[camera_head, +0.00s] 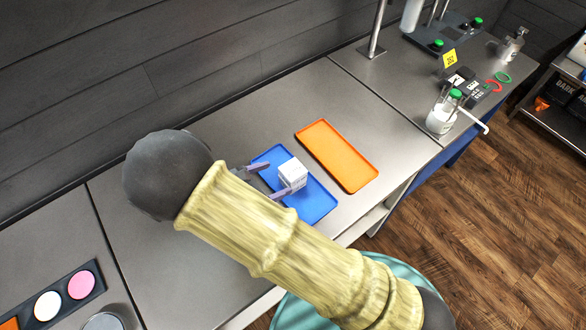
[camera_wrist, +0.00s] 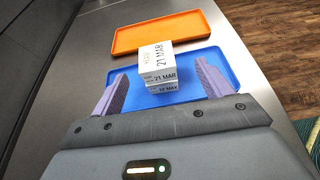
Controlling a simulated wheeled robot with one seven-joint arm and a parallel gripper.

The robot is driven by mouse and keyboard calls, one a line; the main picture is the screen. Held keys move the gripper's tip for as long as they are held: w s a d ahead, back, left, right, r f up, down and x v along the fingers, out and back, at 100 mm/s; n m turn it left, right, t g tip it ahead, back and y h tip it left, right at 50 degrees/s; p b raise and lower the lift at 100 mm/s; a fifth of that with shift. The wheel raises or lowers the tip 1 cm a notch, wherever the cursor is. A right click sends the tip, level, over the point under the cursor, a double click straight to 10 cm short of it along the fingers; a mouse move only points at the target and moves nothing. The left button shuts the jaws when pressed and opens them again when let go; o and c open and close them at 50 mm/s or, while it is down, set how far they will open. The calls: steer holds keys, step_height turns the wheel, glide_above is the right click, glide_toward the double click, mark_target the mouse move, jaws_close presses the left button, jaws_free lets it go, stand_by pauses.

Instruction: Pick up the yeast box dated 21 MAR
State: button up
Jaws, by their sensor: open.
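A white yeast box marked 21 MAR (camera_wrist: 156,56) shows in the wrist view, with the date on its top and its near side. It sits on top of another white box (camera_wrist: 163,87) whose label seems to read MAY, its day hard to read. The stack stands on a blue tray (camera_wrist: 216,98). In the head view the white stack (camera_head: 293,173) is on the blue tray (camera_head: 313,207). My gripper (camera_wrist: 162,71) is open, its two pale purple fingers on either side of the stack with gaps showing. In the head view my gripper (camera_head: 280,179) reaches over the blue tray.
An empty orange tray (camera_head: 337,155) lies beside the blue tray. Green-capped bottles (camera_head: 441,118) and a yellow sign (camera_head: 450,59) stand on the farther bench. A dark holder with coloured discs (camera_head: 48,305) is at lower left. Bare steel bench lies around the trays.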

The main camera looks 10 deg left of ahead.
mark_target(295, 167)
steer(key=shift+p+x, duration=0.35)
steer(key=shift+x, duration=1.45)
steer(key=p+x, duration=0.1)
steer(key=x, duration=0.1)
steer(key=p+x, duration=0.1)
steer(key=x, duration=0.1)
steer(key=shift+w+p, duration=0.4)
steer(key=shift+w, duration=0.2)
steer(key=shift+w+d+f, duration=0.1)
steer(key=shift+f, duration=0.05)
steer(key=c, duration=1.1)
